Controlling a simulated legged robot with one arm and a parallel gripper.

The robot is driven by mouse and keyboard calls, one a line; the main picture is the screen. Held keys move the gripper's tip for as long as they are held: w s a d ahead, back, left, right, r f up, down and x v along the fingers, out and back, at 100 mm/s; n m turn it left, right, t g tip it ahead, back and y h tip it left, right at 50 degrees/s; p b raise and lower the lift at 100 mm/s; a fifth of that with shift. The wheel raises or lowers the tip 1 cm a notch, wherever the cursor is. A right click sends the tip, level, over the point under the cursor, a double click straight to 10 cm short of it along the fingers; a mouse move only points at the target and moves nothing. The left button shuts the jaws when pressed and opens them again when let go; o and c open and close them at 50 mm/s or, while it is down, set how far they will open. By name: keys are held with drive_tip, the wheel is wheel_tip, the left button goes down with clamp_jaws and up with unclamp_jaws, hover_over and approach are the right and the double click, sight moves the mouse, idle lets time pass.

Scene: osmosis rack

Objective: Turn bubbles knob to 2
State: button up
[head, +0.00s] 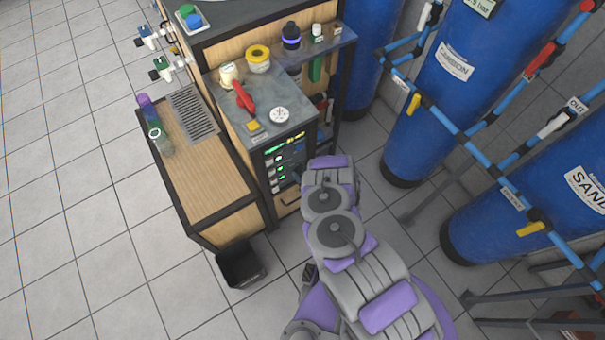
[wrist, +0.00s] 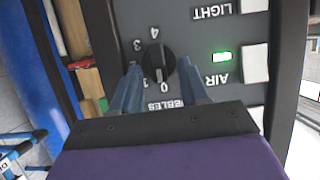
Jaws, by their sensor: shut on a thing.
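The black bubbles knob (wrist: 157,58) is on the dark control panel (wrist: 215,20), which appears upside down in the wrist view. Its printed scale runs from 0 to 4, and a pale mark on the knob appears to face the 0. My gripper (wrist: 158,74) has its two blue-grey fingers on either side of the knob and is shut on it. In the head view the panel (head: 286,160) is on the front of the wooden rack, and my arm hides the gripper and knob.
White switches (wrist: 256,62) labelled AIR and LIGHT sit beside the knob, with a green lamp (wrist: 222,57) lit. Blue tanks (head: 440,110) with pipes stand close on the right. A black bin (head: 240,266) is on the floor. Open tiled floor lies left.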

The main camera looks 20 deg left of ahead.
drive_tip(key=shift+c, duration=0.8)
drive_tip(key=shift+w, duration=0.1)
drive_tip(key=m, duration=0.1)
drive_tip(key=m+g+y+b, duration=0.1)
drive_tip(key=m, duration=0.1)
drive_tip(key=w+m+y+b, duration=0.1)
drive_tip(key=shift+d+f+g, duration=0.2)
drive_tip(key=shift+d+g, duration=0.2)
drive_tip(key=shift+w+d+f+m+g+y+b, duration=0.15)
drive_tip(key=shift+m+y+b, duration=0.5)
drive_tip(key=shift+m+b, duration=0.75)
drive_tip(key=shift+w+d+f+m+g+y+b, duration=0.1)
drive_tip(key=shift+f+m+g+y+b, duration=0.2)
drive_tip(key=shift+m+y+b, duration=0.75)
drive_tip(key=shift+w+d+f+m+g+y+b, duration=0.1)
drive_tip(key=shift+f+m+g+y+b, duration=0.15)
drive_tip(key=shift+m+b, duration=1.45)
